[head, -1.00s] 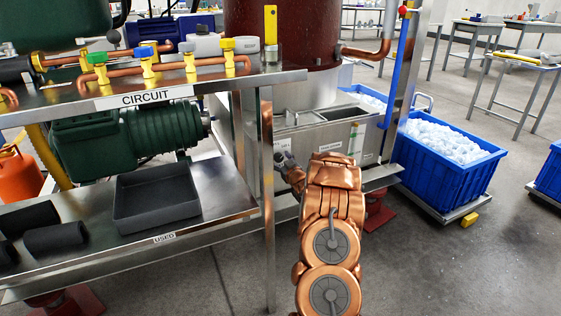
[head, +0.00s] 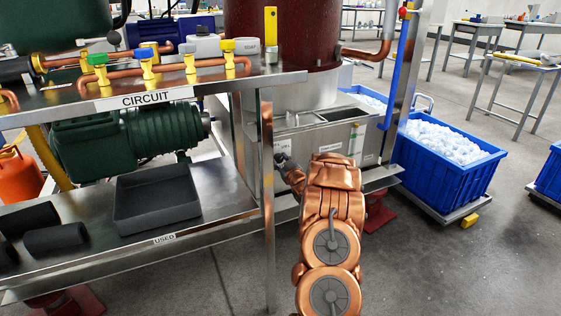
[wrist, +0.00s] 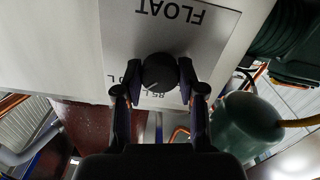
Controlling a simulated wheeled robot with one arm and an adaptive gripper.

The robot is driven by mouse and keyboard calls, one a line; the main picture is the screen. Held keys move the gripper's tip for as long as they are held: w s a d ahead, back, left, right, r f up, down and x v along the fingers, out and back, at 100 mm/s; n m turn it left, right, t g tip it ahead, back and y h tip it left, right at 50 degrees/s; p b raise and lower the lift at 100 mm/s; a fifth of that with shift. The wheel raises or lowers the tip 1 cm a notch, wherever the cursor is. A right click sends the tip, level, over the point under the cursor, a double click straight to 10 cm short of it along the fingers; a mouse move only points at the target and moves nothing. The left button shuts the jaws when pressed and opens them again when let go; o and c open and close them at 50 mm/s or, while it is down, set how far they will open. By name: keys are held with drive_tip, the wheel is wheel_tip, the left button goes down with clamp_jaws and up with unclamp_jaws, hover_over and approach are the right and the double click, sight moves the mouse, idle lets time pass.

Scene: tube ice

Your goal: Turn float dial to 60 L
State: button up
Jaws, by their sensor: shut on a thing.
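In the wrist view, the float dial (wrist: 160,72) is a round black knob on a grey plate (wrist: 205,38) marked FLOAT. The plate appears upside down there. My gripper (wrist: 159,82) is shut on the dial, with one dark finger on each side of it. A pale pointer line shows on the dial's lower left face. Part of the scale is readable below the dial as "85 L", and the other mark is partly hidden by the left finger. In the head view, my gripper (head: 284,160) reaches the steel tank's front (head: 315,150), and the dial is hidden there.
The steel bench (head: 200,205) with the CIRCUIT label stands left of my arm, its leg (head: 268,200) close by. A dark tray (head: 155,197) lies on its lower shelf. A blue crate of ice (head: 448,160) stands right of the tank.

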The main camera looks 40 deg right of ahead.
drive_tip(key=n+p, duration=0.1)
drive_tip(key=n, duration=0.7)
drive_tip(key=shift+f+n, duration=0.1)
drive_tip(key=shift+n, duration=0.2)
drive_tip(key=n+b, duration=0.1)
drive_tip(key=n, duration=0.1)
drive_tip(key=n+b, duration=0.1)
drive_tip(key=n, duration=0.1)
drive_tip(key=shift+f+n+b, duration=0.2)
drive_tip(key=shift+n+b, duration=0.1)
drive_tip(key=shift+b, duration=0.1)
drive_tip(key=n+b, duration=0.3)
drive_tip(key=n, duration=0.1)
drive_tip(key=shift+b, duration=0.3)
drive_tip(key=shift+r+n, duration=0.1)
drive_tip(key=shift+n, duration=0.3)
drive_tip(key=o, duration=1.1)
drive_tip(key=shift+r, duration=0.1)
drive_tip(key=shift+s, duration=0.1)
